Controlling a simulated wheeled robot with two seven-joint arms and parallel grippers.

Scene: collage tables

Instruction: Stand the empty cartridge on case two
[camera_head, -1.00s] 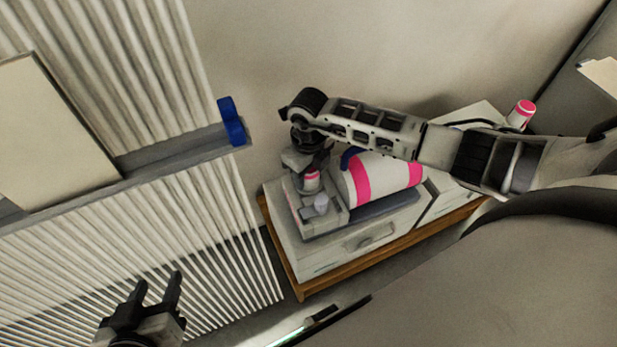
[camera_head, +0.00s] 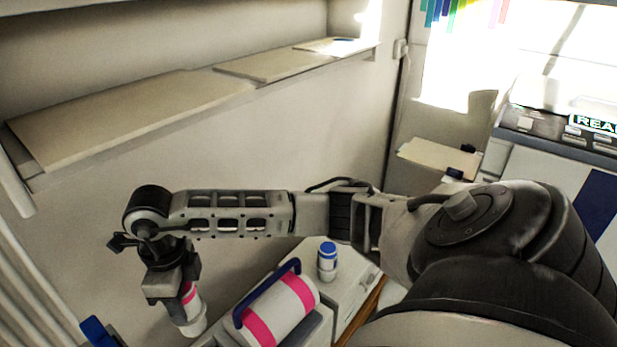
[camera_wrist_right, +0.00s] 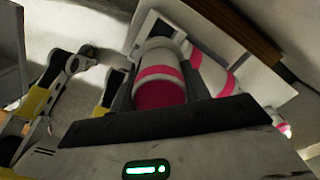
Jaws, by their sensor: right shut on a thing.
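My right gripper (camera_head: 180,283) is shut on a white cartridge with a pink band (camera_head: 193,308). The cartridge hangs below the jaws, slightly tilted in the picture; its lower end is near the bottom edge, and I cannot tell whether it touches anything. The right wrist view shows it close up between the fingers, its pink end (camera_wrist_right: 160,95) towards the camera. A blue-capped cartridge (camera_head: 327,262) stands upright on a white case top (camera_head: 352,283). No label shows which case is case two or which cartridge is empty. My left gripper is out of view.
A large white cylinder with pink bands and a blue handle (camera_head: 278,308) lies right of the held cartridge, before the blue-capped one. A wall shelf (camera_head: 130,115) runs above my arm. A blue bracket (camera_head: 98,332) is at lower left. The case top has bare room.

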